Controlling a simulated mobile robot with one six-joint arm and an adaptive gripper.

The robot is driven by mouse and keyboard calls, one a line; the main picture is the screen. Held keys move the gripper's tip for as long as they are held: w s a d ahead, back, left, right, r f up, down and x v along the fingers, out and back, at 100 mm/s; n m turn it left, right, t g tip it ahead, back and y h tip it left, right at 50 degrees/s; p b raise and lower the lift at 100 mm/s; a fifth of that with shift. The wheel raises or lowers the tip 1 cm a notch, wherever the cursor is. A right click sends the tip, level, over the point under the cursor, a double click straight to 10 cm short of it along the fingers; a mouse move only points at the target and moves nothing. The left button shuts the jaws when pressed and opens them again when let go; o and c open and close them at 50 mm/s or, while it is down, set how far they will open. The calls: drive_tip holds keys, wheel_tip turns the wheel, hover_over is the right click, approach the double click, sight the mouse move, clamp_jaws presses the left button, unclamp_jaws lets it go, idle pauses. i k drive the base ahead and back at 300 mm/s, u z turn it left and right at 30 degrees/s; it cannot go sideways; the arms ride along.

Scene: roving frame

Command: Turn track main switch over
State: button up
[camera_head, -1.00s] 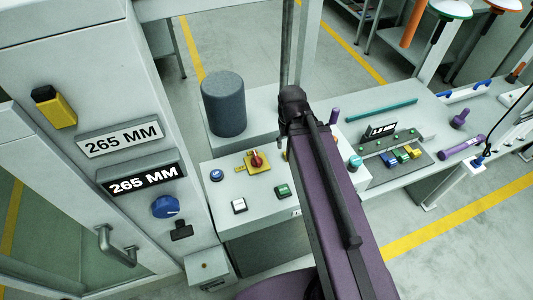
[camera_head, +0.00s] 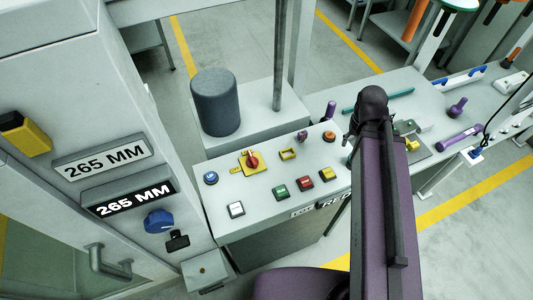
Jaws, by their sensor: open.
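A red rotary switch (camera_head: 252,160) on a yellow square plate sits on the sloped top of the grey console (camera_head: 222,185), left of centre. Its knob stands tilted on the plate. I cannot read its small yellow label. My purple arm rises at the right of the picture, and its dark wrist is over the right part of the console, well to the right of the switch. My gripper is hidden behind the wrist and forearm; no fingers show. Nothing of mine covers or touches the switch.
A blue button (camera_head: 210,178), white button (camera_head: 236,209), green button (camera_head: 280,192), red button (camera_head: 305,183) and yellow button (camera_head: 326,175) share the console. A dark cylinder (camera_head: 215,102) and a grey post (camera_head: 279,55) stand behind. A cabinet with a blue knob (camera_head: 159,221) is at left.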

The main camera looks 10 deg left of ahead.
sight(252, 162)
drive_tip(key=z, duration=0.25)
drive_tip(key=k, duration=1.7)
drive_tip(key=u, duration=0.7)
drive_tip(key=i, duration=1.05)
